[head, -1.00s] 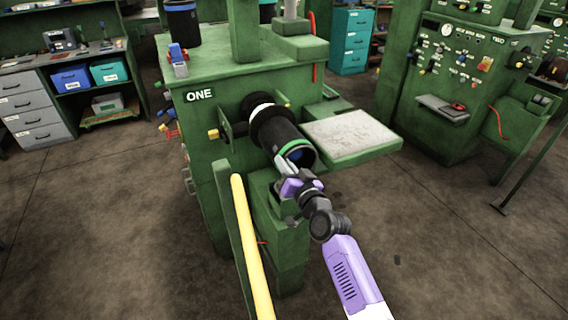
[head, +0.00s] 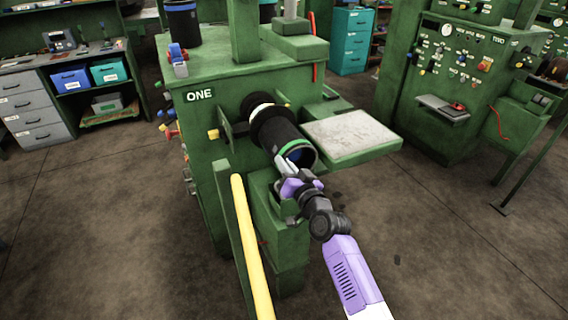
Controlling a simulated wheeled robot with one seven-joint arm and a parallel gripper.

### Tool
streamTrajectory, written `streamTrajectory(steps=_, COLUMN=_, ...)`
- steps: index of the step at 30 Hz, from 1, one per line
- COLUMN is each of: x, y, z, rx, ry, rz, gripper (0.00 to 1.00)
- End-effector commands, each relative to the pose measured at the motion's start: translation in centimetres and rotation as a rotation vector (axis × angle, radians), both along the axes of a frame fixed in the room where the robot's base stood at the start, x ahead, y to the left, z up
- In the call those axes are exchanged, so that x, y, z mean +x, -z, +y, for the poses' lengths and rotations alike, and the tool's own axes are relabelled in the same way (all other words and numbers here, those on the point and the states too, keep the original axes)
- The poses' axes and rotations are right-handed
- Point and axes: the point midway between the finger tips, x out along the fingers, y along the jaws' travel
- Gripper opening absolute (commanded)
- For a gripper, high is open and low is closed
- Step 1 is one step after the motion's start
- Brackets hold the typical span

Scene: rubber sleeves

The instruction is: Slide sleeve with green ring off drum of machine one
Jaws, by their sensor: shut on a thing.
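The black sleeve with the green ring (head: 281,135) sits around the drum of machine one (head: 204,140), which is marked "ONE". The green ring is near the sleeve's open front end, and a blue part shows inside that opening. The drum itself is mostly hidden by the sleeve; a white band and a black flange show at its machine end. My gripper (head: 283,167) is at the lower front rim of the sleeve, shut on its edge. The fingertips are small and partly hidden at the rim.
A flat grey-topped shelf (head: 350,137) juts out just right of the sleeve. A yellow rail (head: 251,245) and green post stand to the left of my arm. Another sleeve with a blue ring (head: 182,22) stands on top of the machine. Machine two (head: 470,80) is at the right.

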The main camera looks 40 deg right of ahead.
Motion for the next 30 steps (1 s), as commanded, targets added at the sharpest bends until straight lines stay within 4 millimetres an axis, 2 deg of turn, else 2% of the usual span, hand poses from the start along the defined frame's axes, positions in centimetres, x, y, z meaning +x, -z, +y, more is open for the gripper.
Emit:
streamTrajectory(steps=17, x=0.1, y=-0.8, z=-0.2, rx=-0.008, ry=0.005, rz=-0.015, gripper=0.0)
streamTrajectory(steps=30, x=-1.0, y=-0.5, z=0.2, rx=-0.005, ry=0.003, rz=-0.01, gripper=0.0)
